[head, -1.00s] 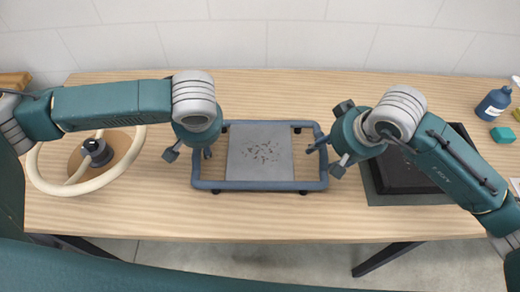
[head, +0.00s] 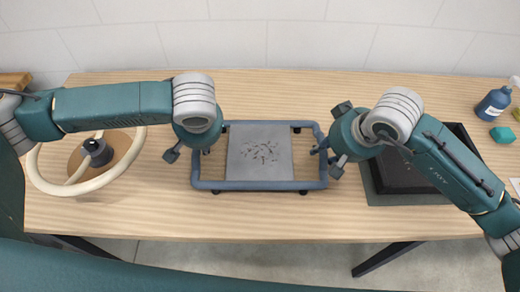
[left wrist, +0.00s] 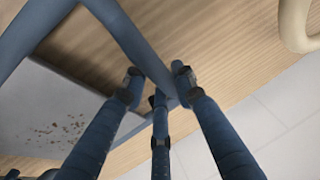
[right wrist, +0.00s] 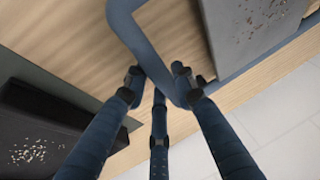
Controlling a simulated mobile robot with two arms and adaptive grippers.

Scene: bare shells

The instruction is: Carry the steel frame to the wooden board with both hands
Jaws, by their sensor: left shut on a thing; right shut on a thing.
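The steel frame (head: 262,185) is a blue-grey tubular rectangle with rounded corners and small dark feet, level at the middle of the table. A grey speckled plate (head: 260,152) shows inside it. My left gripper (head: 203,152) is shut on its left rail, and the rail also shows between the fingers in the left wrist view (left wrist: 130,40). My right gripper (head: 318,150) is shut on its right rail, as the right wrist view (right wrist: 150,60) also shows. I cannot tell whether the feet touch the table. I cannot pick out a separate wooden board.
The light wooden table (head: 270,220) is clear in front of and behind the frame. A cream wheel (head: 38,178) with a dark hub stands at left. A black tray (head: 405,178) lies at right. A blue bottle (head: 492,103) and a green block (head: 502,135) stand far right.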

